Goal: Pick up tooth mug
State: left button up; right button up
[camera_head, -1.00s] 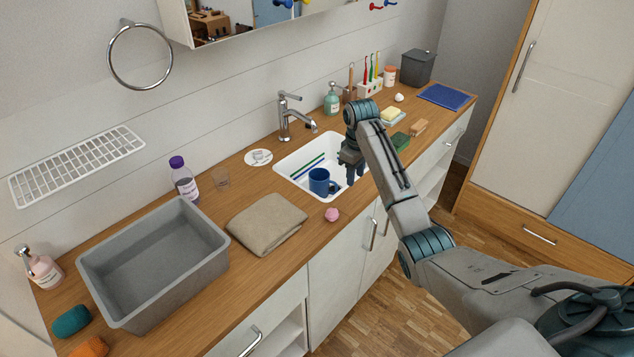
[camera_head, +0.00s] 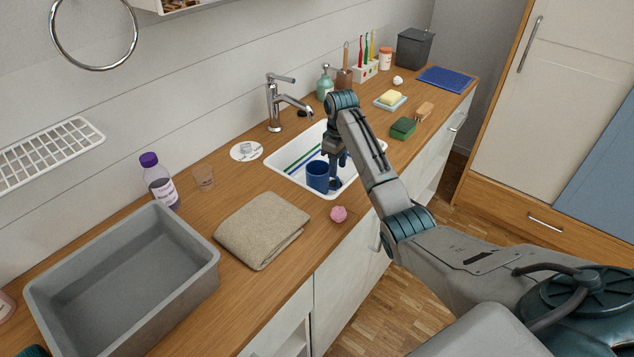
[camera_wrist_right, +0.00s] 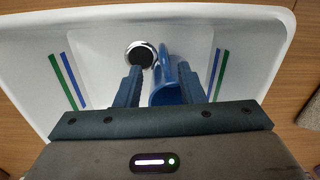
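The blue tooth mug (camera_head: 316,177) stands in the white sink (camera_head: 291,179), near its front edge. My right gripper (camera_head: 335,183) reaches down into the sink at the mug's right side and hides part of it, including the handle area. In the right wrist view, the two fingers (camera_wrist_right: 160,68) are apart, with a blue part of the mug (camera_wrist_right: 168,90) between them, closer to the right finger. Whether a finger touches it I cannot tell. My left gripper is not in view.
The faucet (camera_head: 275,106) stands behind the sink. Blue and green stripes mark the basin, and a drain (camera_wrist_right: 140,55) shows beside the fingers. A pink ball (camera_head: 338,214) and a folded towel (camera_head: 262,228) lie in front and left. A green sponge (camera_head: 403,128) lies right.

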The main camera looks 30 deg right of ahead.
aim_at(338, 185)
jog(key=shift+s+f, duration=0.25)
jog(key=shift+f, duration=0.85)
jog(key=shift+s+f+p, duration=0.1)
jog(key=shift+f+p, duration=0.7)
jog(key=shift+f, duration=2.25)
grip_shut()
